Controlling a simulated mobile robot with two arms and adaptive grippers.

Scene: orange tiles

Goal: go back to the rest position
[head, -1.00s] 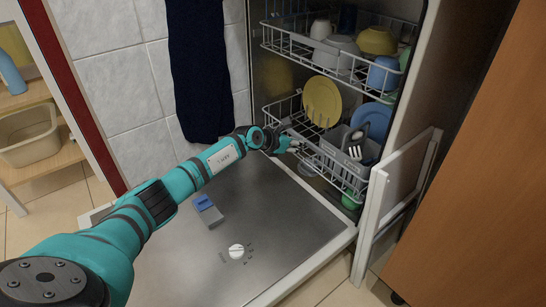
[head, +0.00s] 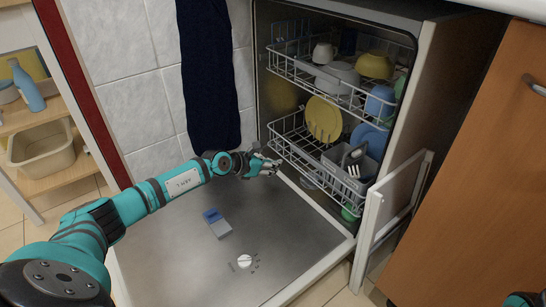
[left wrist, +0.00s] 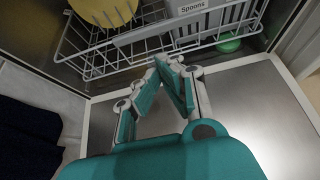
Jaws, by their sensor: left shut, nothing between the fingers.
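My left gripper (head: 270,165) is shut and empty. It hovers over the open dishwasher door (head: 290,225), just in front of the lower rack (head: 283,145). In the left wrist view its closed fingers (left wrist: 170,75) point at the lower rack (left wrist: 100,62), apart from it as far as I can tell. At the bottom right corner of the head view a small dark and teal piece of my right arm shows, but its gripper does not.
The upper rack (head: 318,82) holds bowls and cups. The lower rack holds a yellow plate (head: 323,118), blue dishes and a grey cutlery basket (head: 340,165). A dark towel (head: 208,90) hangs on the left. A wooden cabinet (head: 470,190) stands right, a shelf with a beige basin (head: 42,148) left.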

